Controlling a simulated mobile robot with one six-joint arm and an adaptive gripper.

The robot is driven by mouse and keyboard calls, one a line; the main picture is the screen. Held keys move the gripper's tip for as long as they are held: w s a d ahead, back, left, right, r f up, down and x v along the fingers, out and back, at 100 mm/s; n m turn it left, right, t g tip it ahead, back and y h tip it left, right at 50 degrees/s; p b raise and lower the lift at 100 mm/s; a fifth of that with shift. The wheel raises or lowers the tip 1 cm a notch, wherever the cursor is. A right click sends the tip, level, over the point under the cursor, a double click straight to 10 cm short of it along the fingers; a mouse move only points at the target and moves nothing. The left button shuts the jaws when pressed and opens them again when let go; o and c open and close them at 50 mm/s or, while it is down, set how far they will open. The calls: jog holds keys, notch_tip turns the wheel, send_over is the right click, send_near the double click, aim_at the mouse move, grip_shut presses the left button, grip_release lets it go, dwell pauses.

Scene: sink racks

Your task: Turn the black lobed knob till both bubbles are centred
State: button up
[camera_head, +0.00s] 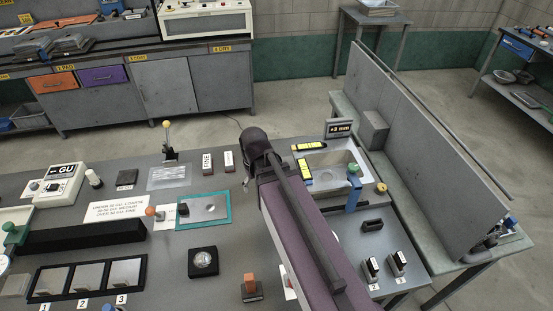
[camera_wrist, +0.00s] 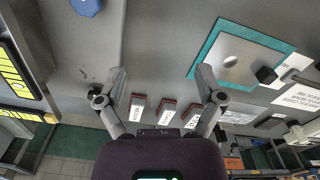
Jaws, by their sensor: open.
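Two yellow-and-black levels, the upper level (camera_head: 309,146) and the lower level (camera_head: 304,172), lie at the left side of the sink in the head view. Yellow level faces also show at the left edge of the wrist view (camera_wrist: 15,75). Their bubbles are too small to read. A dark rounded thing (camera_wrist: 95,89) shows beside my left finger in the wrist view; it may be the black lobed knob, but the finger partly covers it. My gripper (camera_wrist: 160,75) is open and empty above the grey bench. In the head view my arm hides much of the bench around it.
A teal-edged plate (camera_head: 220,198) with a small black block lies left of my arm. Labelled blocks (camera_head: 229,160) stand beyond it.

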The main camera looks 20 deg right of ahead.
jog(key=w+d+r+n+p, duration=0.4)
jog(key=w+d+n, duration=0.5)
jog(key=w+d, duration=0.4)
jog(key=w, duration=0.4)
jog(key=shift+d, duration=0.25)
notch_tip(320, 180, down, 14)
jog(key=b, duration=1.4)
jog(key=shift+r, duration=0.15)
